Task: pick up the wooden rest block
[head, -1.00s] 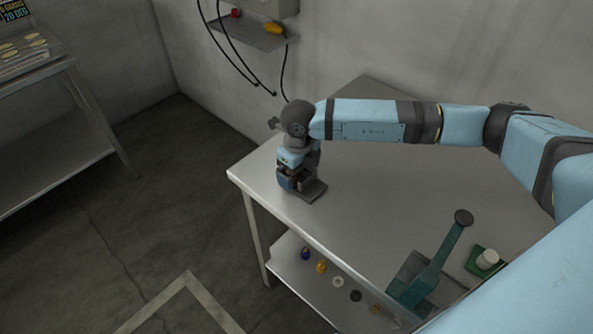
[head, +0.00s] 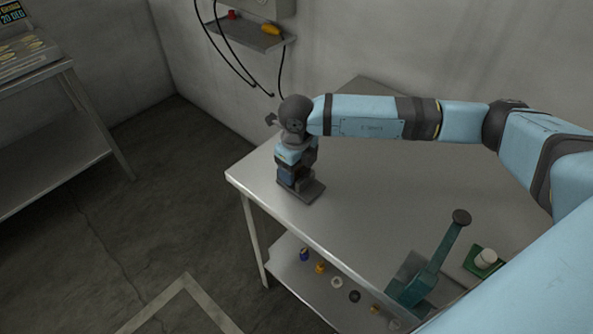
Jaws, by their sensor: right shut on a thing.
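My right gripper (head: 298,164) points down over the far left corner of the steel table. It is shut on the wooden rest block (head: 301,174), a small dark brown piece that shows only in part between and below the fingers. A dark flat stand (head: 313,190) lies on the table right under it, with a small blue part at its left. I cannot tell whether the block is clear of the stand. My left gripper is not in view.
The steel table (head: 370,215) is mostly bare. A teal lever press (head: 425,275) and a green tray (head: 472,262) with a white round piece stand at its near right. Several small coloured parts lie on the lower shelf (head: 290,268). A wall shelf (head: 245,38) hangs behind.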

